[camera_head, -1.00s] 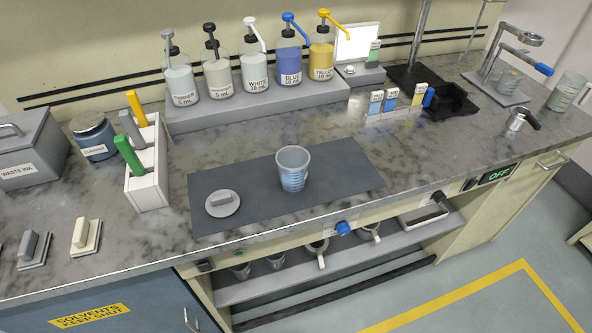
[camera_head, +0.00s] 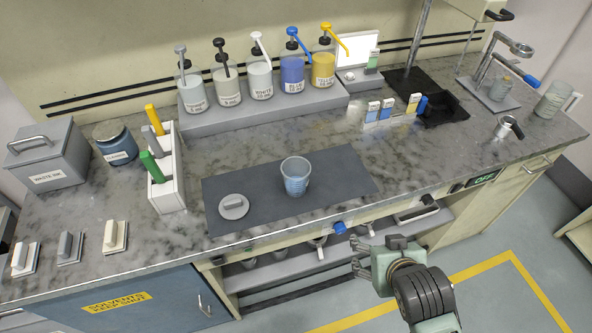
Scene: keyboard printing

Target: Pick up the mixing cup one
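The mixing cup (camera_head: 296,178) is a clear, bluish plastic cup. It stands upright on the dark grey mat (camera_head: 345,170) on the counter. A grey round lid with a handle (camera_head: 233,206) lies on the mat to its left. My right gripper (camera_head: 358,256) comes in at the lower right, in front of the counter and below and to the right of the cup, clear of it. Its fingers are small and partly hidden, so their opening is unclear. My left gripper is out of view.
Pump bottles (camera_head: 260,80) stand on a grey riser (camera_head: 230,117) behind the mat. A white rack (camera_head: 170,190) with coloured-handled tools stands to the left. The counter around the cup is free.

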